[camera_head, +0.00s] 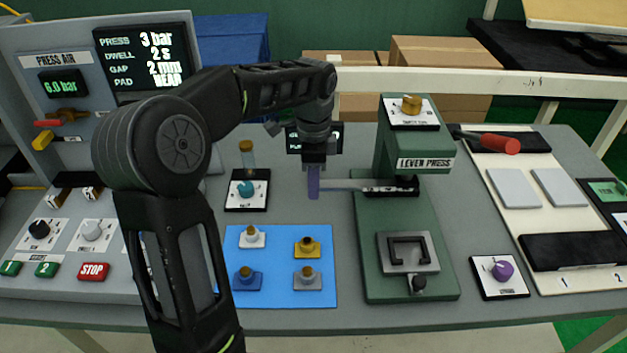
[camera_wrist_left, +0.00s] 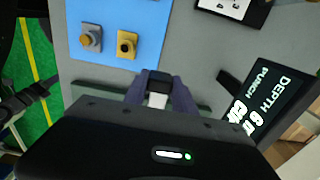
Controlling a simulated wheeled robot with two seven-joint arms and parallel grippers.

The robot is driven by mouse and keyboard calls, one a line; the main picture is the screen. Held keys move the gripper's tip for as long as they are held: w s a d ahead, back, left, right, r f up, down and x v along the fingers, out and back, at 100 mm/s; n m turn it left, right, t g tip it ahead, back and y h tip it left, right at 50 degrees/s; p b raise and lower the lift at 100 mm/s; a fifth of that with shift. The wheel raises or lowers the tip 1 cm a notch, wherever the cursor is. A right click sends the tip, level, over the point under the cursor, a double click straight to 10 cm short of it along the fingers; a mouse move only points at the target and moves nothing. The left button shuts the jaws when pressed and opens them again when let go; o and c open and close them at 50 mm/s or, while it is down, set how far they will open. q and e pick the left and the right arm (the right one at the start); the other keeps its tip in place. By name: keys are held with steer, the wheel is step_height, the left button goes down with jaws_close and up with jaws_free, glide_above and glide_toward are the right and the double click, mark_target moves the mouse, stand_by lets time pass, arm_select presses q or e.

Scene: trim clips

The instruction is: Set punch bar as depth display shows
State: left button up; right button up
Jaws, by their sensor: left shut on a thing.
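The green lever press (camera_head: 400,150) stands right of centre on the bench. The punch bar (camera_head: 343,188) is a thin grey bar running left from a dark block on the press. My left gripper (camera_head: 314,190), with purple fingers, is shut on the bar's left end. In the left wrist view the fingers (camera_wrist_left: 160,92) close around a pale piece with a dark end. In the head view my arm mostly hides this display (camera_head: 333,136). My right gripper is not in view.
A blue mat (camera_head: 322,255) with several coloured knob pieces lies in front of my gripper. A control panel (camera_head: 60,245) is at left, with a settings screen (camera_head: 145,55) above. A purple knob (camera_head: 502,270) and a cream board (camera_head: 520,225) are at right.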

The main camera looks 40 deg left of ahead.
mark_target(331, 185)
arm_select(q)
jaws_close()
stand_by(0.7)
